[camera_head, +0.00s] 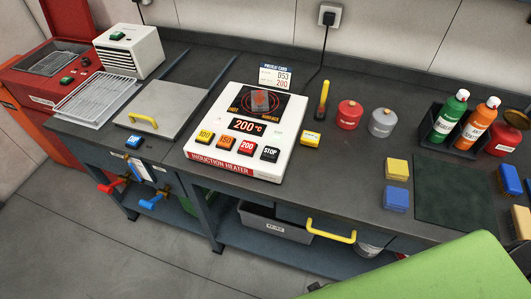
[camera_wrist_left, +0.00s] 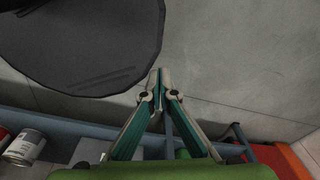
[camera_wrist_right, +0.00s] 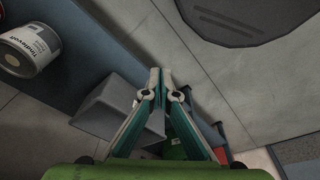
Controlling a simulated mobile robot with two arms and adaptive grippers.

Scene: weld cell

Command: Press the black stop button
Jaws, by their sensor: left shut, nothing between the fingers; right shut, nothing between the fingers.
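The black stop button (camera_head: 270,154), labelled STOP, is at the right end of the button row on the white induction heater (camera_head: 282,153). Beside it on the left are a red 200 button (camera_head: 247,147), an orange 150 button (camera_head: 225,141) and a yellow 100 button (camera_head: 205,136). The heater display (camera_head: 247,125) reads 200 °C. A small block (camera_head: 261,100) sits on its dark plate. My left gripper (camera_wrist_left: 158,72) is shut and empty in the left wrist view. My right gripper (camera_wrist_right: 160,72) is shut and empty in the right wrist view. Neither gripper shows in the head view.
The heater stands on a dark bench. A yellow block (camera_head: 311,138), a red can (camera_head: 349,114) and a grey can (camera_head: 382,122) stand to its right. A lidded plate with a yellow handle (camera_head: 143,120) is to its left. A preheat card (camera_head: 275,77) stands behind.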

